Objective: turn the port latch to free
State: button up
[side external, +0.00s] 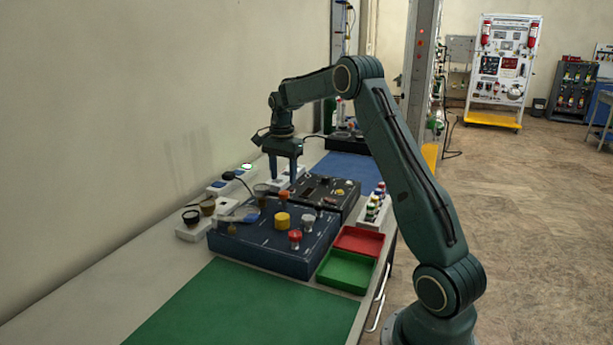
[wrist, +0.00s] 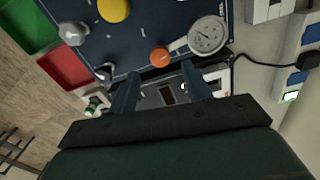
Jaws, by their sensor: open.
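I cannot tell for sure which part is the port latch. A dark blue panel (side external: 228,245) carries a yellow knob (side external: 282,220), a red-topped knob (side external: 295,236) and an orange knob (side external: 283,194). Behind it is a black box (side external: 345,203) with a small display and small controls. My gripper (side external: 284,178) is open and empty, pointing down above the back of the panel and the black box. In the wrist view my gripper (wrist: 160,70) has its fingers spread, with the orange knob (wrist: 159,56) just beyond the gap and a round gauge (wrist: 208,35) to the right.
A red tray (side external: 358,240) and a green tray (side external: 345,282) lie right of the panel. A white rack (side external: 372,214) with several coloured-top items stands behind them. White blocks with cups line the wall side. A green mat (side external: 230,310) in front is bare.

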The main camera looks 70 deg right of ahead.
aim_at(284, 192)
jog(key=shift+f, duration=2.55)
jog(key=c, duration=1)
